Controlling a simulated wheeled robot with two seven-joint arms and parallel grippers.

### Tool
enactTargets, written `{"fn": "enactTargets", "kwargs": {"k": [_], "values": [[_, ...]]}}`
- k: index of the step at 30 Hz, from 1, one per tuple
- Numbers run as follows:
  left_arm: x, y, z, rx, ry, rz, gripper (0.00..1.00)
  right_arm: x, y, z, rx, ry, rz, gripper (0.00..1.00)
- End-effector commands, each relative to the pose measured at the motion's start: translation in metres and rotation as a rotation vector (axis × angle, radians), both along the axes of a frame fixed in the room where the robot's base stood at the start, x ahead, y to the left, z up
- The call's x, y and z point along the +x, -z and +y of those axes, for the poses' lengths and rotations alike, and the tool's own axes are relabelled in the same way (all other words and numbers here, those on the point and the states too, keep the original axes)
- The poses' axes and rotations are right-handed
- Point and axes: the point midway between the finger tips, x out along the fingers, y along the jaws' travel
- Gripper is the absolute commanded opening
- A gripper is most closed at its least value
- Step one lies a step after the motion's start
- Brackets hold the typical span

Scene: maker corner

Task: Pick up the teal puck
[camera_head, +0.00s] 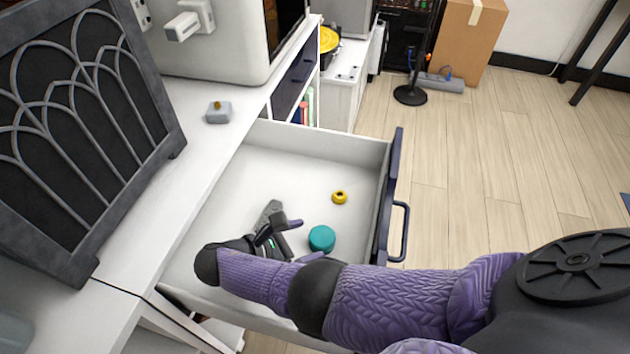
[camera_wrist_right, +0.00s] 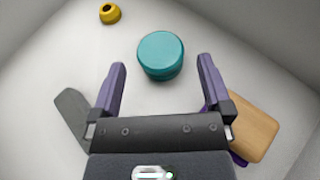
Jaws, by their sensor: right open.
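The teal puck (camera_head: 321,238) lies on the floor of the open white drawer, towards the dark drawer front. In the right wrist view the teal puck (camera_wrist_right: 161,55) is a short round cylinder just beyond the fingertips, centred between them and apart from both. My right gripper (camera_head: 297,240) reaches into the drawer to the left of the puck in the head view. In the wrist view its two purple fingers (camera_wrist_right: 160,62) are spread wide with nothing between them. My left gripper is not in view.
The drawer (camera_head: 259,146) has raised walls. It also holds a small yellow ring (camera_head: 339,197), a grey flat piece (camera_wrist_right: 72,118) and a tan wooden block (camera_wrist_right: 246,125) beside the gripper. A dark panel (camera_head: 80,120) stands on the white counter at left.

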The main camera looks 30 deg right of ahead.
Motion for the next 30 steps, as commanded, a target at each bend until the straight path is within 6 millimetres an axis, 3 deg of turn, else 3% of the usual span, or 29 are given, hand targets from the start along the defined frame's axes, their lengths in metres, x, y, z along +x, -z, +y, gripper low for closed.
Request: {"fn": "enactTargets", "kwargs": {"k": [4,7,15,28,30], "values": [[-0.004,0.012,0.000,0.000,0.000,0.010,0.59,-0.001,0.023,-0.025,-0.003,0.001,0.003,1.00],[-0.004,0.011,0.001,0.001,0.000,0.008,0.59,-0.002,0.026,-0.040,-0.001,0.001,0.001,1.00],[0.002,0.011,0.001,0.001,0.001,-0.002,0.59,-0.002,0.026,-0.045,0.000,0.000,0.000,0.98],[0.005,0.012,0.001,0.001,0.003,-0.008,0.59,-0.002,0.026,-0.044,0.000,0.000,0.000,0.07],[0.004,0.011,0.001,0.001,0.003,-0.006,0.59,-0.002,0.026,-0.044,0.000,-0.001,0.000,0.06]]}}
